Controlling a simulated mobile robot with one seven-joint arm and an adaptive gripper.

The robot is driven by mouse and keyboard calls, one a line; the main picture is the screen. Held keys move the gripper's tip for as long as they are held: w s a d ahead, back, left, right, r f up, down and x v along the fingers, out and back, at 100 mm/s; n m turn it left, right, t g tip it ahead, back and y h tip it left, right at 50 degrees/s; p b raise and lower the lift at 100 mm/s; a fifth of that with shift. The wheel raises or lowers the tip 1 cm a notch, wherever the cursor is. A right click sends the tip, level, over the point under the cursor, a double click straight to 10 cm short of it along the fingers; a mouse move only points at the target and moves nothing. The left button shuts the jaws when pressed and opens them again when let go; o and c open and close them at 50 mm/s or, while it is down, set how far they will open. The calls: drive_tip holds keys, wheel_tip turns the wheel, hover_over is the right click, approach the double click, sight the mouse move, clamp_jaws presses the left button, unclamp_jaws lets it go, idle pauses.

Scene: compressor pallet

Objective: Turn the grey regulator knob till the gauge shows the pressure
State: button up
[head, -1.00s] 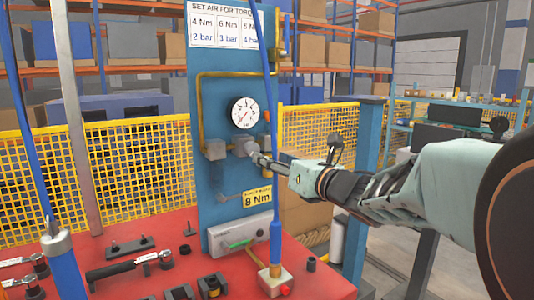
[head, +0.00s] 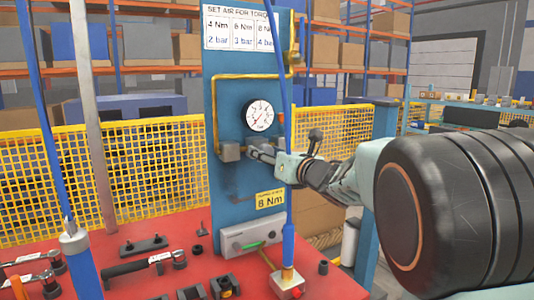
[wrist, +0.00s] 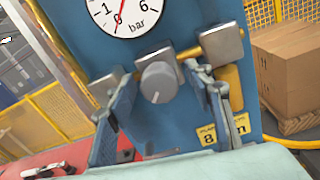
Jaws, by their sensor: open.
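The grey regulator knob (wrist: 159,82) sits on the blue panel below the gauge, between two grey blocks. In the head view my gripper mostly hides it. The round white gauge (head: 260,114) is above it; in the wrist view its lower part (wrist: 124,16) shows, with the red needle close to 0. My gripper (head: 258,150) is at the panel from the right. In the wrist view its fingers stand open (wrist: 158,84), one on each side of the knob, with visible gaps. A yellow tag (head: 270,200) reads 8 Nm. The sign (head: 245,28) pairs 8 Nm with 4 bar.
Grey side blocks (wrist: 222,45) and yellow pipe flank the knob close to the fingers. A blue hose (head: 288,200) hangs in front of the panel. The red table (head: 200,262) holds several tools and fittings. A yellow mesh fence (head: 110,180) stands behind.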

drive_tip(key=c, duration=1.2)
drive_tip(key=shift+o, duration=0.2)
